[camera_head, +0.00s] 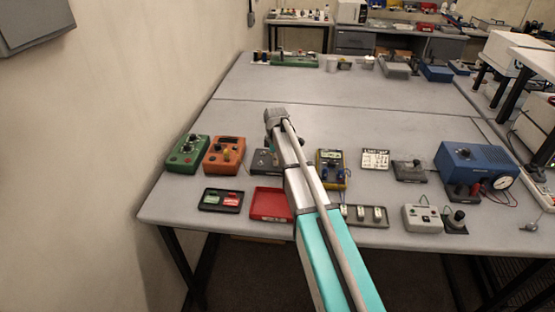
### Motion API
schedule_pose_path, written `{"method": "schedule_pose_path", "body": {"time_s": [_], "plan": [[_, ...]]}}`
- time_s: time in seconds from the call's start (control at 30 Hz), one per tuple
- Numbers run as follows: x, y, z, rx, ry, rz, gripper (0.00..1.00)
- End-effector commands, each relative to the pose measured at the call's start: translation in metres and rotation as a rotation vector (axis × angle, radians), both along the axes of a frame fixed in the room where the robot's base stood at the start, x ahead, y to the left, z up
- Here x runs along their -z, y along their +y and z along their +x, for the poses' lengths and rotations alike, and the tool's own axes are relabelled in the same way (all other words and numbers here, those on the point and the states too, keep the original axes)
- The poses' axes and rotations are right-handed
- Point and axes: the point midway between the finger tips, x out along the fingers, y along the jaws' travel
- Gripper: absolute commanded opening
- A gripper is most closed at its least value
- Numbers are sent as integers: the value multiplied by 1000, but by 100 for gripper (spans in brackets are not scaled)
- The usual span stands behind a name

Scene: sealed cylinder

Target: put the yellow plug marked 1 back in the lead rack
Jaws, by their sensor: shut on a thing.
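My arm reaches from the bottom right of centre up over the middle of the bench. Its grey wrist (276,116) is above the bench behind the front row of devices. My gripper's fingers and anything between them are hidden behind the wrist and arm. I cannot make out the yellow plug marked 1. A long grey strip with several pale blocks (371,224) lies at the front edge, right of my arm; I cannot tell if it is the lead rack.
Left of my arm are a green box (187,152), an orange box (223,156) and a red tray (270,204). Right of it are a yellow meter (331,184), a white card (375,159) and a blue box with a gauge (466,163). The bench's middle is clear.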

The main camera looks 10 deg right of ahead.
Motion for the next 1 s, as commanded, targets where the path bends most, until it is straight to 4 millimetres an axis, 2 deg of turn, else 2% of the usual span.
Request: {"method": "schedule_pose_path", "body": {"time_s": [0.53, 0.57, 0.73, 0.77, 1.0], "plan": [[8, 0, 0, 1, 0, 0, 0], [8, 0, 0, 1, 0, 0, 37], [7, -1, 0, 1, 0, 0, 69], [7, -1, 0, 1, 0, 0, 72], [7, -1, 0, 1, 0, 0, 72]]}}
